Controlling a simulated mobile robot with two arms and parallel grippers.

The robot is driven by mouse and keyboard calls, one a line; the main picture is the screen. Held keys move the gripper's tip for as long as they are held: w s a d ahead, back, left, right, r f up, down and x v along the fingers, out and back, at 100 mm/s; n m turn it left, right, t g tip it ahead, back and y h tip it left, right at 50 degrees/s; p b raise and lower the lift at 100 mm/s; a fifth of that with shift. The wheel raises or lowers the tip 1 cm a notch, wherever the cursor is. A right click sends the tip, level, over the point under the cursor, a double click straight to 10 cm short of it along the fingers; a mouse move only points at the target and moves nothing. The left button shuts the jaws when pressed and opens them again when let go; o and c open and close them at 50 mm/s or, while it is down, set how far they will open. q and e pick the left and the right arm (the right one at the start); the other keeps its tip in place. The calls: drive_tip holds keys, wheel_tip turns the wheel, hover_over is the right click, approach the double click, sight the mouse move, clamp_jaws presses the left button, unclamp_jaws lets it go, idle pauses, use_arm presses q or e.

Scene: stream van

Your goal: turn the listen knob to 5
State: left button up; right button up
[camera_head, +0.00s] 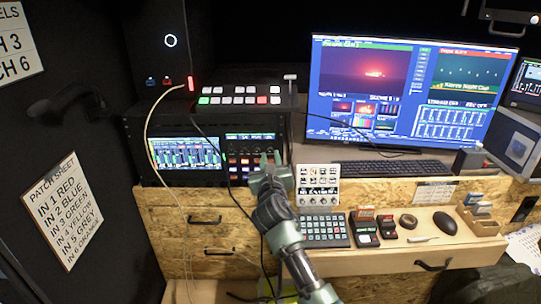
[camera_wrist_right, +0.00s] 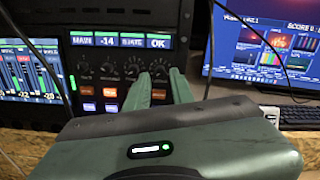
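My right gripper (camera_head: 270,156) reaches up to this panel in the head view. In the right wrist view its two green fingers (camera_wrist_right: 160,78) point at the knob row and stand a little apart. The rightmost knob (camera_wrist_right: 157,69) shows in the gap between the fingertips; I cannot tell whether they touch it. Other knobs (camera_wrist_right: 108,70) sit to its left. Knob labels and settings are too small to read. My left gripper is not in view.
Lit buttons (camera_wrist_right: 88,107) sit under the knobs. A screen (camera_head: 185,153) is at the panel's left, a switcher (camera_head: 240,97) above. Loose cables (camera_head: 150,130) hang in front of the rack. A monitor (camera_head: 405,90) stands right.

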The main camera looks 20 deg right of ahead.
sight(270, 150)
drive_tip(key=shift+x, duration=1.25)
clamp_jaws()
